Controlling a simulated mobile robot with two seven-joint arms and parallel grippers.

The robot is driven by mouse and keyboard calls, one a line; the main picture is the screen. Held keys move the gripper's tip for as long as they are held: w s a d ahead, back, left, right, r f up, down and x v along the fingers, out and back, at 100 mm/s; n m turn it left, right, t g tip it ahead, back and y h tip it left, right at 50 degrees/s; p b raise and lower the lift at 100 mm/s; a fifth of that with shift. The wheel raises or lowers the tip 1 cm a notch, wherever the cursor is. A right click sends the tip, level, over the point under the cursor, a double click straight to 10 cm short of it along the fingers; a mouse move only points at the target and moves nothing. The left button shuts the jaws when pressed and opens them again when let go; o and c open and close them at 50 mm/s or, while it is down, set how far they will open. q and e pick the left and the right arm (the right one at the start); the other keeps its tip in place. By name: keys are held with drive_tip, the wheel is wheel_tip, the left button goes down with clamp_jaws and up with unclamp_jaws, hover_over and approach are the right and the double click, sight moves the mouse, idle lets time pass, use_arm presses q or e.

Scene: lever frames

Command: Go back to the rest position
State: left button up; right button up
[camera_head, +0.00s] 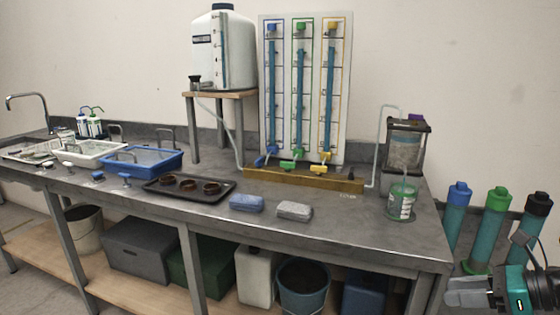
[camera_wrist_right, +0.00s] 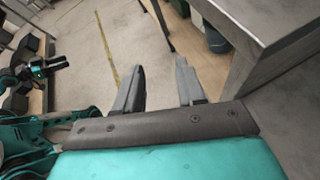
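My right gripper (camera_head: 452,291) is at the lower right of the head view, beside the right end of the workbench. In the right wrist view its two grey fingers (camera_wrist_right: 160,75) stand apart with only floor showing between them, so it is open and empty. The workbench edge (camera_wrist_right: 268,62) is to the right of the fingers in that view. My left gripper does not show in the head view.
The workbench (camera_head: 330,232) carries a lever panel (camera_head: 316,90), a dark tray (camera_head: 160,197), a blue basin (camera_head: 140,172), two sponges and a green-marked beaker (camera_head: 401,203). Several capped cylinders (camera_head: 490,228) stand right of it, behind my right gripper. Open floor lies below the fingers.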

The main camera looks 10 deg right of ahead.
drive_tip(key=s+a+f+m+t+h+p, duration=0.1)
drive_tip(key=s+a+f+m+t+h, duration=0.4)
drive_tip(key=m, duration=1)
drive_tip(key=s+a+f+m+h+p, duration=0.25)
drive_tip(key=a+f+m, duration=0.6)
drive_tip(key=m, duration=0.65)
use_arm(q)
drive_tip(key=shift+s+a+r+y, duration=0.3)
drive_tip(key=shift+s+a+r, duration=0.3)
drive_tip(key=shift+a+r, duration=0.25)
use_arm(e)
drive_tip(key=s+a+f+m+g, duration=0.1)
drive_tip(key=s+a+m, duration=0.1)
drive_tip(key=a+m, duration=0.3)
drive_tip(key=s+a+f+m+g, duration=0.1)
drive_tip(key=s+a+f+m, duration=0.1)
drive_tip(key=a+m, duration=0.3)
drive_tip(key=shift+f+m+g+y, duration=0.25)
drive_tip(key=shift+m+g+y, duration=0.05)
drive_tip(key=shift+g+y, duration=0.1)
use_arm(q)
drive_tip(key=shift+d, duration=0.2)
